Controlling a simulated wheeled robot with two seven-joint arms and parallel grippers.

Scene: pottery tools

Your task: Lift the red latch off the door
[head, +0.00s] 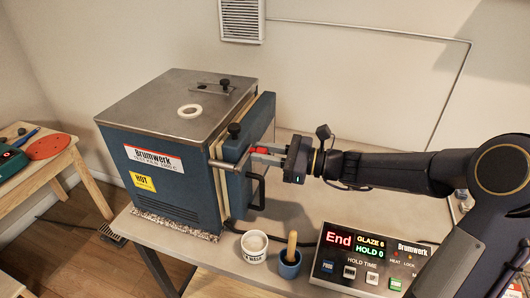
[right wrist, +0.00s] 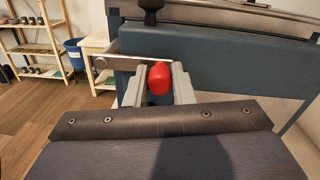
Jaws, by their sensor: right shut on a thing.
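The kiln (head: 165,150) is a blue-grey box with a steel top, standing on the table. Its thick door (head: 245,140) is on its right side, and a gap runs between door and body. The red latch (head: 262,150) is at the door's outer face, mostly hidden by my gripper in the head view. Its rounded red end (right wrist: 159,78) shows clearly in the right wrist view. My right gripper (head: 272,154) is shut on the red latch, one finger on each side; the fingers also show in the right wrist view (right wrist: 158,86). My left gripper is not in view.
A black door handle (head: 258,190) hangs just below my gripper. A white tub (head: 254,246), a cup with a wooden-handled tool (head: 290,262) and a control box (head: 365,262) reading "End" stand in front.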

